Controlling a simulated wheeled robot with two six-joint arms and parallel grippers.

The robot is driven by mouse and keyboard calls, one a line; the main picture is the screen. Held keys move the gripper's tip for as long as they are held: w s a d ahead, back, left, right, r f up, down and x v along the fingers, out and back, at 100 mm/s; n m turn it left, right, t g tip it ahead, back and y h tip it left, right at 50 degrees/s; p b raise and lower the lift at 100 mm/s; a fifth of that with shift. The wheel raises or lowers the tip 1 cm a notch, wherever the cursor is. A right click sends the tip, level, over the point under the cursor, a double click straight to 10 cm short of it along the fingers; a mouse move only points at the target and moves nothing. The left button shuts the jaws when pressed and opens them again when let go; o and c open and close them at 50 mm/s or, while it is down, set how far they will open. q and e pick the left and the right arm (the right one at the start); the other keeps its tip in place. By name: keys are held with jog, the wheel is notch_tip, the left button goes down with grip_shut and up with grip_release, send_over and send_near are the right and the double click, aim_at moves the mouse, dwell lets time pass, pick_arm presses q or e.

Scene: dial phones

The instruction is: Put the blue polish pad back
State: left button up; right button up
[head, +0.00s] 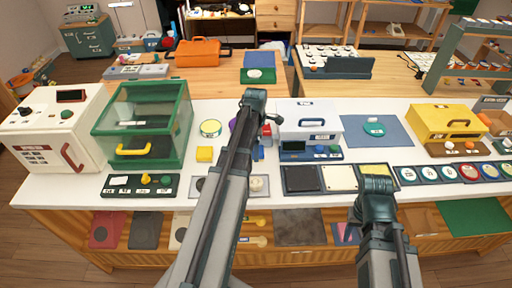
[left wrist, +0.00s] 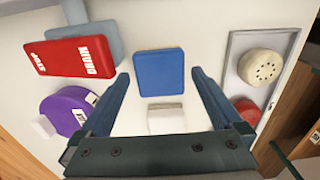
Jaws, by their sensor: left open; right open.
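The blue polish pad (left wrist: 160,72) appears as a flat blue square lying on the white counter in the left wrist view. It lies between and just beyond the fingertips of my left gripper (left wrist: 162,80), which is open and empty. A small white block (left wrist: 166,119) is nearer the palm. In the head view my left arm partly hides this area, and the left gripper (head: 268,118) is over the middle of the counter. My right gripper (head: 376,178) is open in front of the counter's right half, near the dark and cream panels.
A red block marked STOP and DRAIN (left wrist: 70,57) and a purple round item (left wrist: 70,110) lie left of the pad. A grey tray (left wrist: 240,60) with a cream round knob (left wrist: 262,67) lies to its right. A white case (head: 310,120) stands close by the left gripper.

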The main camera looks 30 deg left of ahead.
pick_arm(q)
notch_tip(320, 180, up, 10)
jog(key=p, duration=0.9)
jog(key=shift+r, duration=0.15)
jog(key=s+d+m, duration=0.5)
jog(key=d+m, duration=0.4)
jog(key=d, duration=0.1)
jog(key=s+d+m, duration=0.6)
jog(key=d+m, duration=0.3)
jog(key=d, duration=0.1)
jog(key=s+d+m+y, duration=0.1)
jog(key=s+d+m, duration=0.4)
jog(key=d+m, duration=0.5)
jog(key=shift+s+d, duration=0.25)
jog(key=shift+s, duration=0.1)
jog(key=shift+a, duration=0.1)
